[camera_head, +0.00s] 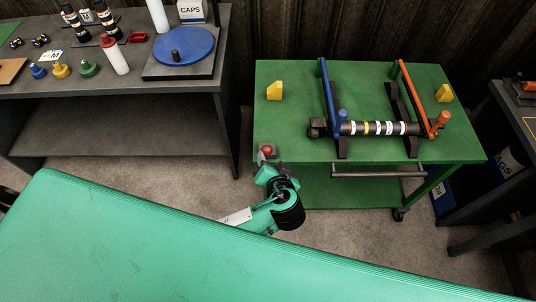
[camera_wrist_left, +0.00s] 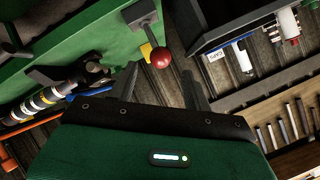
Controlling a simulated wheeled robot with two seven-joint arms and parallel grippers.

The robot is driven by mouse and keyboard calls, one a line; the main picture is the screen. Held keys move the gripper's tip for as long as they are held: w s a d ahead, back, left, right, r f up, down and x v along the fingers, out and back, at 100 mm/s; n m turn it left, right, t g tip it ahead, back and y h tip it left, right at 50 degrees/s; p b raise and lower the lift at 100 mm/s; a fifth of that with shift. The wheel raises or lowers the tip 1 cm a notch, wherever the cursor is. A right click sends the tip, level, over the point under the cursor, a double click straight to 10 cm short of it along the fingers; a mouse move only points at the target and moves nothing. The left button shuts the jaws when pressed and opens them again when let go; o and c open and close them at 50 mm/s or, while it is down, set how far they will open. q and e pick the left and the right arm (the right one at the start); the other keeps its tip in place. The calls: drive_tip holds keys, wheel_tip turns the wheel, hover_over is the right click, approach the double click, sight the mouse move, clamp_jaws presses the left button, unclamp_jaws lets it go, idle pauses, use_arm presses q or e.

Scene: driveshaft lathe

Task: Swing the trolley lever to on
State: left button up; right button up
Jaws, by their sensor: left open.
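The trolley lever shows as a red ball knob (camera_head: 267,150) on a small grey base at the front left corner of the green trolley (camera_head: 290,130). In the left wrist view the red knob (camera_wrist_left: 161,58) sits on a short grey stem from a plate (camera_wrist_left: 140,11). My left gripper (camera_head: 266,164) is just in front of that corner, close to the knob. In the left wrist view its open fingers (camera_wrist_left: 163,82) lie on either side of the knob's line, with the knob just ahead of the tips and nothing held. I cannot tell the lever's marked position. My right gripper is not in view.
A dark shaft with coloured bands (camera_head: 380,128) lies on black supports on the trolley, beside a blue bar (camera_head: 328,90) and an orange bar (camera_head: 415,92). Yellow blocks (camera_head: 274,91) stand near the trolley's ends. A grey bench (camera_head: 130,90) with parts stands at left.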

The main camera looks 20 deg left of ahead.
use_arm(q)
drive_tip(key=v, duration=0.6)
drive_tip(key=shift+s+b, duration=0.15)
drive_tip(key=shift+b, duration=0.25)
drive_tip(key=s+a+f+m+g+h, duration=0.1)
drive_tip(key=a+f+m+g+h, duration=0.15)
drive_tip(key=f, duration=1.35)
drive_tip(key=s+a+f+m+g+h, duration=0.1)
drive_tip(key=s+a+f+m+g, duration=0.15)
drive_tip(key=f, duration=1.35)
drive_tip(key=s+a+f+n+g+h, duration=0.1)
drive_tip(key=s+a+f+g, duration=0.15)
drive_tip(key=s+f, duration=0.35)
drive_tip(key=s+a+f+n+g, duration=0.1)
drive_tip(key=s+a+f, duration=0.35)
drive_tip(key=f, duration=0.35)
drive_tip(key=s+a+f+n, duration=0.1)
drive_tip(key=s+a+f, duration=0.2)
drive_tip(key=s, duration=0.6)
drive_tip(key=s+a+f+n+g+h, duration=0.1)
drive_tip(key=s+f, duration=0.4)
drive_tip(key=s, duration=0.5)
drive_tip(key=shift+a+f+n, duration=0.4)
drive_tip(key=shift+a+n, duration=0.2)
drive_tip(key=shift+a, duration=0.4)
